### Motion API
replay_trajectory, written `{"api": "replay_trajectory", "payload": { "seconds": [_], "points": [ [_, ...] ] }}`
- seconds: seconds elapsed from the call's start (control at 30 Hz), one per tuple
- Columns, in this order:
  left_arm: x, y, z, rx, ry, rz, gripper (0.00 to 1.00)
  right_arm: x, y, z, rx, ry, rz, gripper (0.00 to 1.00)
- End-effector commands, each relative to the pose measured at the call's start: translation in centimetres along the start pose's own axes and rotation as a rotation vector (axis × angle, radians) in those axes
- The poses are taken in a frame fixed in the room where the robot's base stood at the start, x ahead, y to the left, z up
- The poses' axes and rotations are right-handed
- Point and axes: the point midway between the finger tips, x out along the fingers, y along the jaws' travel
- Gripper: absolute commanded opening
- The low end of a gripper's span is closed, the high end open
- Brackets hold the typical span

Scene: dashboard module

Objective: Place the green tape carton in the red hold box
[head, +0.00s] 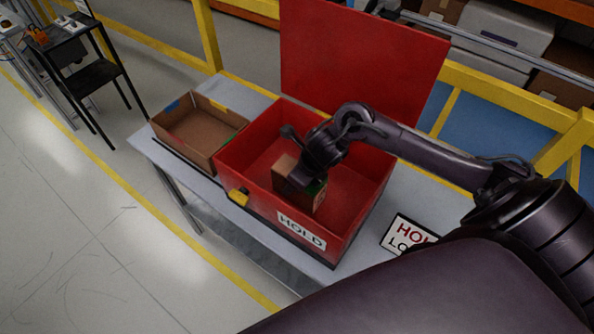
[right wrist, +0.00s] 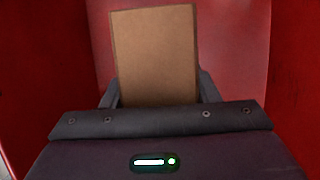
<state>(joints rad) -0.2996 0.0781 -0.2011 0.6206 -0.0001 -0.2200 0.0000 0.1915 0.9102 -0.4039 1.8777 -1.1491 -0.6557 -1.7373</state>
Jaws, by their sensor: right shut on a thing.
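The red hold box (head: 262,212) stands on the table with its lid (head: 362,62) raised at the back and a HOLD label on its front. A brown carton (head: 290,190) with a bit of green tape on its right side is inside the box's opening. My right gripper (head: 308,178) reaches down into the box and is shut on the carton. In the right wrist view the carton (right wrist: 155,55) stands between the fingers, with red walls around it. Whether the carton touches the box floor is hidden. My left gripper is not in view.
An open cardboard box (head: 192,147) with colored tape on its rim stands left of the hold box and looks empty. A sign (head: 408,234) lies on the table at right. Yellow rails (head: 552,105) run behind.

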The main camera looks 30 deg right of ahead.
Motion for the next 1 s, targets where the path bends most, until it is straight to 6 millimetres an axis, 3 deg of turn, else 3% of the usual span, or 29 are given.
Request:
{"api": "replay_trajectory", "payload": {
  "seconds": [0.43,0.47,0.6,1.0],
  "points": [
    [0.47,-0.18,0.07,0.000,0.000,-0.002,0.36,0.75,-0.05,-0.19,0.000,-0.004,-0.002,0.18],
    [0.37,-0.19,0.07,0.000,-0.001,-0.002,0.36,0.70,-0.03,-0.24,0.000,-0.002,-0.001,0.57],
    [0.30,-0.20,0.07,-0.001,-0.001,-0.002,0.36,0.65,-0.01,-0.23,0.000,-0.001,-0.001,0.75],
    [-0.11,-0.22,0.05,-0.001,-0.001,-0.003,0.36,0.03,-0.04,-0.07,-0.001,-0.002,-0.001,0.76]
  ]
}}
